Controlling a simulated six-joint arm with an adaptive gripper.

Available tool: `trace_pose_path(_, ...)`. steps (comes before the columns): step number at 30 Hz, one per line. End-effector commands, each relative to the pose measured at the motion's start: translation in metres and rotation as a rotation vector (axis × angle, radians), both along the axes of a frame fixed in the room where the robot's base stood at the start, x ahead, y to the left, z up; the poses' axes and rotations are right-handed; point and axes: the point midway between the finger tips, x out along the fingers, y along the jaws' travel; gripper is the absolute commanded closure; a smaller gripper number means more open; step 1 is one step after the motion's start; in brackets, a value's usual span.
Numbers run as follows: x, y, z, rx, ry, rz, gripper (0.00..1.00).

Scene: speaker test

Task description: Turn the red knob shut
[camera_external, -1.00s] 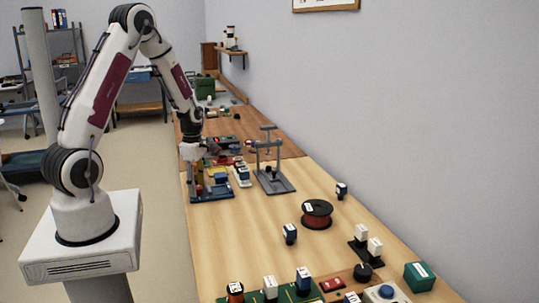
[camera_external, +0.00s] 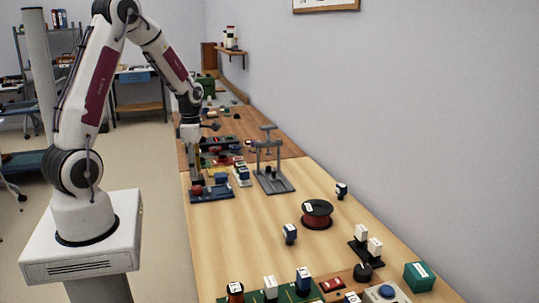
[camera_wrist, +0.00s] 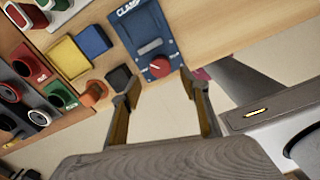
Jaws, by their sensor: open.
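The red knob (camera_wrist: 160,67) sits on a blue panel marked CLAMP (camera_wrist: 134,31) in the wrist view. It appears just beyond and between my fingertips, and I see no contact. My gripper (camera_wrist: 160,85) is open and empty, one finger on each side of the picture's middle. In the external view, my gripper (camera_external: 195,172) points down above the blue base (camera_external: 215,193), near the left edge of the table. The red knob (camera_external: 197,190) shows there as a small red spot close under the fingers. The exact gap is too small to tell.
Yellow (camera_wrist: 70,57) and blue (camera_wrist: 93,40) blocks lie beside the panel, with a black block (camera_wrist: 118,77) near the left finger. A panel with round buttons (camera_wrist: 20,70) is at left. A grey stand (camera_external: 272,180) rises right of my gripper.

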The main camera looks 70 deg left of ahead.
Motion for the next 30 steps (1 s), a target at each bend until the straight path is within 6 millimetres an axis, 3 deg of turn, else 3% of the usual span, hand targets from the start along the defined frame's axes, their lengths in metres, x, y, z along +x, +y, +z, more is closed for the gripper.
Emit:
trace_pose_path(3,0.000,0.000,0.016,0.002,-0.001,0.000,0.55)
trace_pose_path(30,-0.014,-0.012,0.011,-0.041,0.030,-0.481,0.55)
